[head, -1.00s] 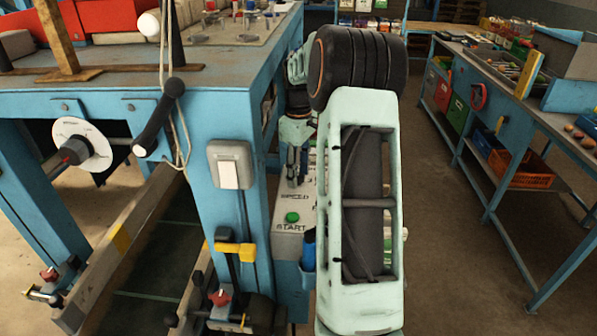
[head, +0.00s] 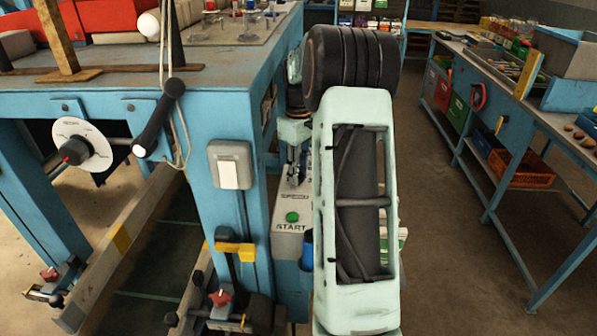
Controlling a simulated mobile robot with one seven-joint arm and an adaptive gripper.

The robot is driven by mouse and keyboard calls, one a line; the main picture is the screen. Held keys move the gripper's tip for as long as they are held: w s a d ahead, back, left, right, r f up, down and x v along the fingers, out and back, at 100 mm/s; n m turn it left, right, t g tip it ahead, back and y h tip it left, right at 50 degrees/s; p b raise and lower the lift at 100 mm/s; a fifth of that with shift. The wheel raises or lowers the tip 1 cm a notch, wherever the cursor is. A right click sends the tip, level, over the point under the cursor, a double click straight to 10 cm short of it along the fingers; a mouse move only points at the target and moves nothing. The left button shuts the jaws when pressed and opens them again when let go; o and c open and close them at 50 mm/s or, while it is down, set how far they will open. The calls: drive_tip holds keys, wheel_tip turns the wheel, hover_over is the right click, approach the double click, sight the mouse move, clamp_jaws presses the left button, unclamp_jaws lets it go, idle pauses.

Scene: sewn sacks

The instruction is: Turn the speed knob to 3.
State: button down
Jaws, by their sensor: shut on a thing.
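A pale control box (head: 291,243) hangs beside the blue table leg. It carries the lettering SPEED above a green button (head: 292,217), with START below the button. My gripper (head: 295,179) points down at the top of the box, just above the word SPEED. Its fingers are shut on the speed knob, which they mostly hide. The knob's pointer and most of its scale cannot be read; one mark shows just right of the fingers. My arm covers the area to the right of the box.
A blue workbench (head: 217,95) stands close on the left, with a grey switch box (head: 230,165) on its leg and a black handle (head: 158,118) hanging nearby. A second bench (head: 470,60) stands along the right. The aisle floor between is clear.

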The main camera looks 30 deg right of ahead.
drive_tip(key=m, duration=1)
drive_tip(key=shift+m+p, duration=0.35)
drive_tip(key=shift+m, duration=0.05)
drive_tip(key=m, duration=0.5)
drive_tip(key=shift+r+m+p, duration=0.1)
drive_tip(key=shift+m+p, duration=0.2)
drive_tip(key=m+p, duration=0.1)
drive_tip(key=m, duration=0.4)
drive_tip(key=shift+m, duration=0.4)
drive_tip(key=c, duration=1.6)
unclamp_jaws()
